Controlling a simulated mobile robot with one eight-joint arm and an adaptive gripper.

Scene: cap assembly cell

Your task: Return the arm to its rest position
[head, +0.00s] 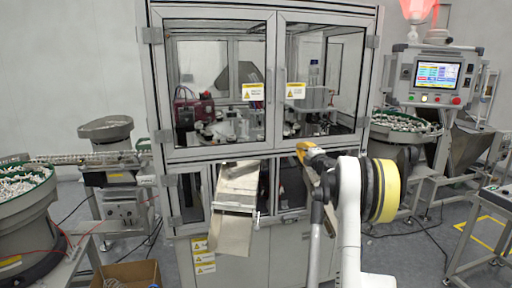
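My arm (347,215) rises from the bottom of the head view, right of centre, with white links and a large yellow and black joint (385,190). A yellow and dark part (308,150) shows at its far end, in front of the machine's middle rail. My gripper's fingers cannot be made out there, so I cannot tell whether they are open or shut. No held object is visible.
A glass-doored machine cabinet (215,155) stands ahead, with a metal chute (236,190) jutting out. Bowl feeders stand left (22,200) and right (403,130). A control panel (437,78) is at right. A cardboard box (128,275) sits on the floor.

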